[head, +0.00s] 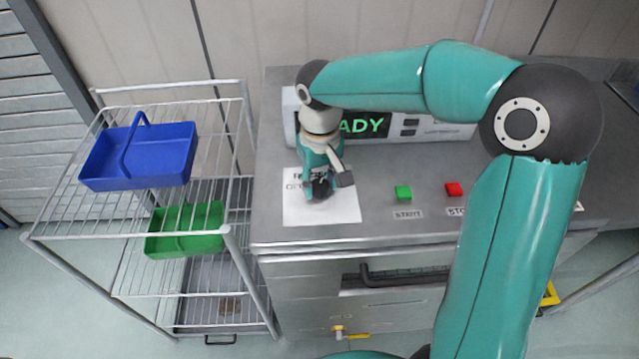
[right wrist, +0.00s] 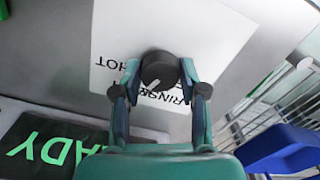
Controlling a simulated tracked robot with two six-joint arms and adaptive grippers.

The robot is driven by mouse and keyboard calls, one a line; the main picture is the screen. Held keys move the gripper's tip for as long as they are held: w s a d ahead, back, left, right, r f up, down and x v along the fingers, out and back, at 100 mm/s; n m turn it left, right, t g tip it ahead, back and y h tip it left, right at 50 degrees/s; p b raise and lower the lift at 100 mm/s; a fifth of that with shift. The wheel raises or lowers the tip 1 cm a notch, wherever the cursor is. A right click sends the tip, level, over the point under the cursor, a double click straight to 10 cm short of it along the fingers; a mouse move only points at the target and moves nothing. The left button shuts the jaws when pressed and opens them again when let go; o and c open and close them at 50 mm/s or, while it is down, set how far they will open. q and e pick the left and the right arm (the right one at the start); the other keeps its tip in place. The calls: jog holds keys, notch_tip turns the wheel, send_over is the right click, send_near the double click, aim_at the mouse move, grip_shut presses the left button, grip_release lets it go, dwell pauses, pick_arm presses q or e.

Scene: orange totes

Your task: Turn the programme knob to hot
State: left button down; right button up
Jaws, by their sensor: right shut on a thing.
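The dark round programme knob (head: 321,189) stands on a white label plate (head: 342,211) at the left of the grey machine top. My right gripper (head: 324,184) reaches down over it and is shut on it. In the right wrist view the gripper (right wrist: 160,74) has one finger on each side of the knob (right wrist: 158,67). A pale pointer mark on the knob points down and slightly left there, towards the RINSE lettering. The HOT lettering (right wrist: 105,62) is left of the knob. Some lettering is hidden by the fingers. My left gripper is not in view.
Behind the knob is a control panel with a green READY display (head: 365,124), partly hidden by my arm. A green START button (head: 403,192) and a red STOP button (head: 453,189) are to the right. A wire trolley (head: 242,160) with blue and green trays stands at left.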

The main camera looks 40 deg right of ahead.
aim_at(320, 184)
jog(key=m+b, duration=0.1)
jog(key=m, duration=0.3)
jog(key=shift+m, duration=0.3)
jog(key=m, duration=0.4)
jog(key=shift+w+b, duration=0.1)
jog(key=shift+b, duration=0.3)
jog(key=shift+r+m, duration=0.1)
jog(key=shift+m, duration=0.2)
jog(key=o, duration=1.1)
jog(key=shift+o, duration=0.2)
notch_tip(320, 184, up, 12)
